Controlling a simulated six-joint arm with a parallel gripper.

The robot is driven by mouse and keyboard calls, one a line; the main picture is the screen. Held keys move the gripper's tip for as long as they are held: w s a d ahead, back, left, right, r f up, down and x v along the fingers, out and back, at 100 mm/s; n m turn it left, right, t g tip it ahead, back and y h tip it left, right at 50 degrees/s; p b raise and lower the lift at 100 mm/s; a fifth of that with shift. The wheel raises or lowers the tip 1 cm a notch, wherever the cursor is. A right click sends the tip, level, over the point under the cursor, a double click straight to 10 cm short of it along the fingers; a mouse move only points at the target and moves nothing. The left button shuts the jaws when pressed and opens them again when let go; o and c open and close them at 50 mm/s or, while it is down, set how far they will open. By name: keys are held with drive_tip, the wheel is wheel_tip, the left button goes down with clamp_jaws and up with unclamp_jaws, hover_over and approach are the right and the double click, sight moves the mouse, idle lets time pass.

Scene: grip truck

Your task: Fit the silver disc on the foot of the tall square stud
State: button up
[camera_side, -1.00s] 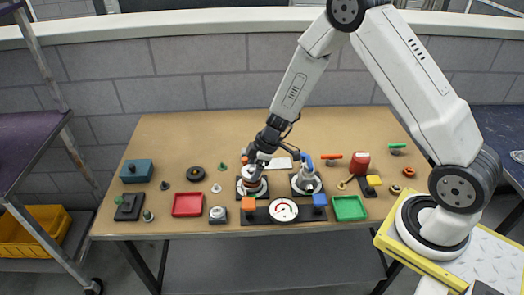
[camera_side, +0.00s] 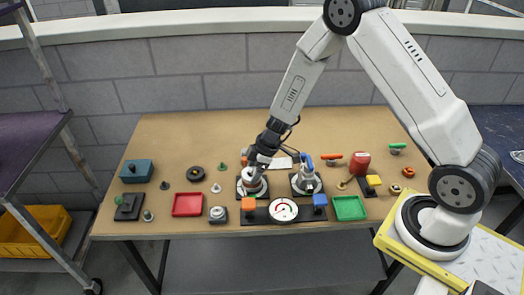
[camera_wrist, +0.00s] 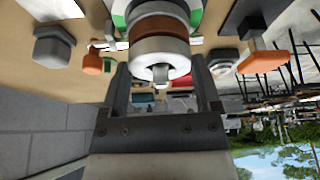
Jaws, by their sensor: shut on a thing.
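The silver disc (camera_wrist: 160,47) is held between the fingers of my gripper (camera_wrist: 160,68). The end of a stud (camera_wrist: 160,73) shows through the disc's middle hole, so the disc is around it. Behind the disc, towards the base, is a copper-brown ring (camera_wrist: 155,22); I cannot tell whether they touch. In the side view, my gripper (camera_side: 254,170) is over the left round base on its dark plate, and the disc (camera_side: 252,182) is low on that stack. The stud's foot is hidden.
A second round metal stand (camera_side: 305,182) is close on the right. Red (camera_side: 187,205) and green (camera_side: 349,208) trays sit on either side.

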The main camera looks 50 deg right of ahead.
drive_tip(key=shift+f, duration=0.2)
idle(0.7)
drive_tip(key=o, duration=1.1)
drive_tip(key=shift+r, duration=0.15)
drive_tip(key=shift+r, duration=3.6)
